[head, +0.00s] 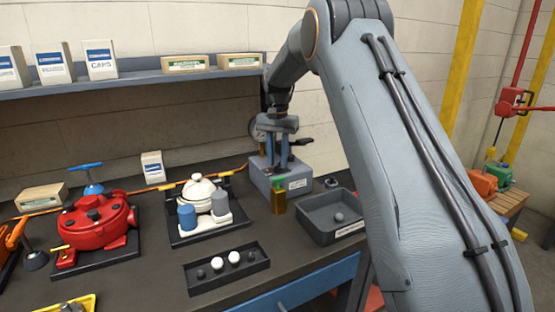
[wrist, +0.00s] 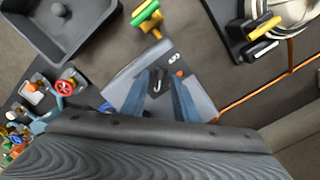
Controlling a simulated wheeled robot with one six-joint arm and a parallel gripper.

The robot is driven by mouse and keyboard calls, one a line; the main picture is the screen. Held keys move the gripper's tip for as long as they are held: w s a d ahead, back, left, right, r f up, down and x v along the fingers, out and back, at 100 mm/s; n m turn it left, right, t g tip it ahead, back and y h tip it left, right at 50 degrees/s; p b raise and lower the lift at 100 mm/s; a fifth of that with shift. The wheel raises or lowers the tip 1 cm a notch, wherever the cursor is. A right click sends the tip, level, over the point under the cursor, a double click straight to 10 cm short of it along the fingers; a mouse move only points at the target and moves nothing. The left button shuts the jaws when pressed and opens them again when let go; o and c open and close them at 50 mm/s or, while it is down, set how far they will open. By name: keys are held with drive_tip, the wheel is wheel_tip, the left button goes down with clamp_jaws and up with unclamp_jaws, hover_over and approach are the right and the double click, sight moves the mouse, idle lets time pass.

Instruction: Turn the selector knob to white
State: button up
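The selector box (head: 293,184) is a blue-grey block with a white label, on the bench near the back right. In the wrist view its top face (wrist: 201,101) carries an orange dot and small white markings. A dark knob (wrist: 157,83) with a pale mark shows there between the fingers. My gripper (head: 278,160) is directly above the box, pointing down. In the wrist view my gripper (wrist: 160,88) has its two blue-grey fingers apart, one on each side of the knob. I cannot tell whether they touch it. The knob is hidden in the head view.
A grey tray (head: 318,233) with a ball stands right of the box. A yellow-green item (head: 278,199) stands close in front of it. A white pot (head: 201,190), a red housing (head: 92,222) and a ball tray (head: 196,288) lie left. A shelf (head: 150,80) hangs behind.

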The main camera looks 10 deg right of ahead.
sight(278, 163)
wheel_tip(278, 163, up, 8)
drive_tip(key=shift+f+b, duration=0.2)
drive_tip(key=shift+b, duration=0.8)
